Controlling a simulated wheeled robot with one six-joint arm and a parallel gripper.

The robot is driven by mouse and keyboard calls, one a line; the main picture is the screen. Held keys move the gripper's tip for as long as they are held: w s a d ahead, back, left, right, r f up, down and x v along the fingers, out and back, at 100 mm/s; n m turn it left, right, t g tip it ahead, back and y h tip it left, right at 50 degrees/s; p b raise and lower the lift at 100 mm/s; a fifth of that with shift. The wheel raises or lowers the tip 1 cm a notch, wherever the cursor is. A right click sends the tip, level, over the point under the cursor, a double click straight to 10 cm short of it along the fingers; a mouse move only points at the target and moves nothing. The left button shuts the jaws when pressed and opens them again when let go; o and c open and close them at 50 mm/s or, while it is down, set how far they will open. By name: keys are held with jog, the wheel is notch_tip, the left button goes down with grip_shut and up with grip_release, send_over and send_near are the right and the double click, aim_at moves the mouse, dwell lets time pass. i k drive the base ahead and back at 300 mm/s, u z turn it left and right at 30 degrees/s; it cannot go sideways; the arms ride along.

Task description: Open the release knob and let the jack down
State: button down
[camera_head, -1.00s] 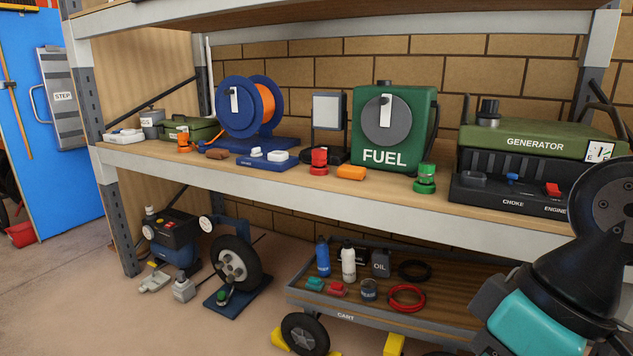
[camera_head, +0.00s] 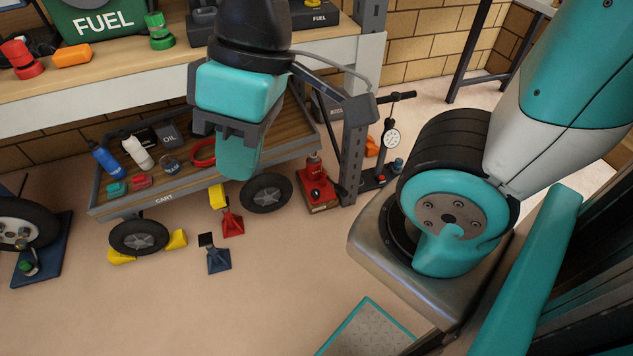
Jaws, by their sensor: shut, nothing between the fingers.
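A red jack (camera_head: 313,172) stands upright on the floor in the head view, on a low brown base, just right of the cart's wheel and close to the shelf post. A small dark knob (camera_head: 317,193) shows low on its front; whether it is open or closed is too small to tell. My gripper (camera_head: 238,172) hangs pointing down in front of the cart, left of the jack in the picture. Its teal fingers are shut with nothing between them, apart from the jack.
A cart (camera_head: 165,199) with bottles and a red ring stands behind my gripper. A red stand (camera_head: 232,222) and a blue stand (camera_head: 217,259) are on the floor before it. A grey shelf post (camera_head: 354,150) and a gauge pump (camera_head: 390,140) flank the jack's right.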

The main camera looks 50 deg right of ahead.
aim_at(315, 193)
jog(key=z, duration=0.1)
jog(key=i, duration=1.1)
jog(key=z, duration=0.35)
